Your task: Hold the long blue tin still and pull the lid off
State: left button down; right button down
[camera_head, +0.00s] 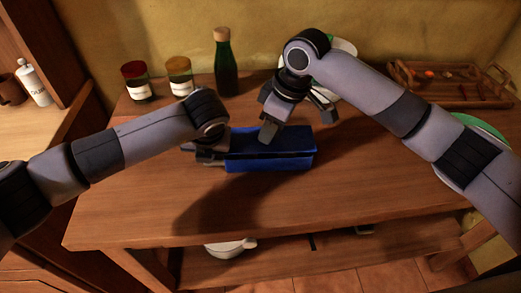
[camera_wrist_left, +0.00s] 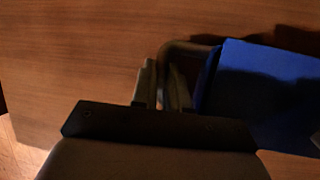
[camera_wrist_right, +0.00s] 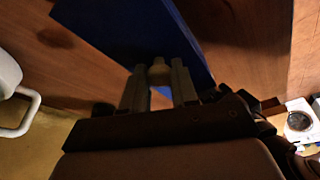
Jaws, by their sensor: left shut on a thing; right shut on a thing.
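The long blue tin (camera_head: 270,165) lies lengthwise across the middle of the wooden table, with its blue lid (camera_head: 296,140) on top. A dark line runs between lid and body; I cannot tell whether it is a gap or shadow. My left gripper (camera_head: 207,156) is at the tin's left end. The left wrist view shows its fingers (camera_wrist_left: 163,88) shut on the loop handle (camera_wrist_left: 185,46) at that end. My right gripper (camera_head: 268,131) reaches down over the lid. The right wrist view shows its fingers (camera_wrist_right: 158,88) shut on a pale knob (camera_wrist_right: 158,72) on the lid.
Two labelled jars (camera_head: 137,82) and (camera_head: 179,77) and a dark green bottle (camera_head: 225,65) stand behind the tin. A wooden tray (camera_head: 450,98) is at the back right, near a green-rimmed plate (camera_head: 482,125). The table's front is clear.

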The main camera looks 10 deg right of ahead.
pick_arm(q)
jog(key=c, duration=1.1)
grip_release()
jog(key=shift+o, duration=0.2)
jog(key=v, duration=1.2)
